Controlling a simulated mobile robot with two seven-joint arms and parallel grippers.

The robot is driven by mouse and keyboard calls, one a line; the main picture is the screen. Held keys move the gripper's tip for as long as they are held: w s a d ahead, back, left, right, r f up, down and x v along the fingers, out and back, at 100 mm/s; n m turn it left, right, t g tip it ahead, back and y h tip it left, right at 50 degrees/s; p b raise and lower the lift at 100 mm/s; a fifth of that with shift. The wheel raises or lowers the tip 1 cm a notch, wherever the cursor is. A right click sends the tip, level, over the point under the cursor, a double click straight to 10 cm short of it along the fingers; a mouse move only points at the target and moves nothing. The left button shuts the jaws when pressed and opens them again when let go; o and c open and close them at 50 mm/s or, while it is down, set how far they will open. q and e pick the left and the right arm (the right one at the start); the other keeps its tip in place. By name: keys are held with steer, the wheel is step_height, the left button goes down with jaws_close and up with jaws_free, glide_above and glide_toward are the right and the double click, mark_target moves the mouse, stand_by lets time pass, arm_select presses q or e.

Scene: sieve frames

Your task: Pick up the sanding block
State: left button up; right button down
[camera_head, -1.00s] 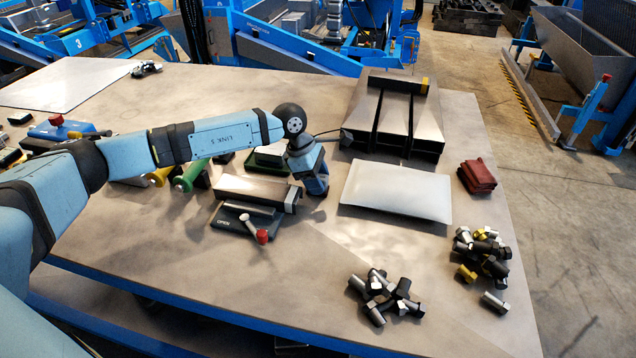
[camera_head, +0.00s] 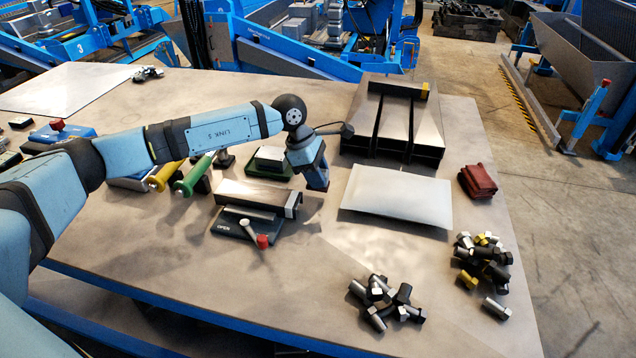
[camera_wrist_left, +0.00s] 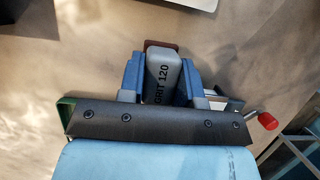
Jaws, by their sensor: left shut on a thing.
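The sanding block (camera_wrist_left: 162,78) is grey, marked "GRIT 120", with a brown edge at its far end in the left wrist view. The two blue fingers of my left gripper (camera_wrist_left: 161,82) are shut on it, one on each side. In the head view my left gripper (camera_head: 319,184) points down over the table, between the clamp fixture and the pale sheet. The block is hidden or too small to make out there. Whether it clears the table is hard to tell. My right gripper is not in view.
A clamp fixture (camera_head: 238,223) with a red-tipped lever stands close left of the gripper. A pale sheet (camera_head: 395,200) lies right, dark metal channels (camera_head: 390,118) behind. Red pads (camera_head: 478,180) and bolt piles (camera_head: 385,298) lie further right and in front. The front table is partly clear.

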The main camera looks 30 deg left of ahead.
arm_select(q)
step_height(320, 180, up, 17)
steer(key=shift+b, duration=0.35)
steer(key=shift+o, duration=0.5)
steer(key=shift+f, duration=0.1)
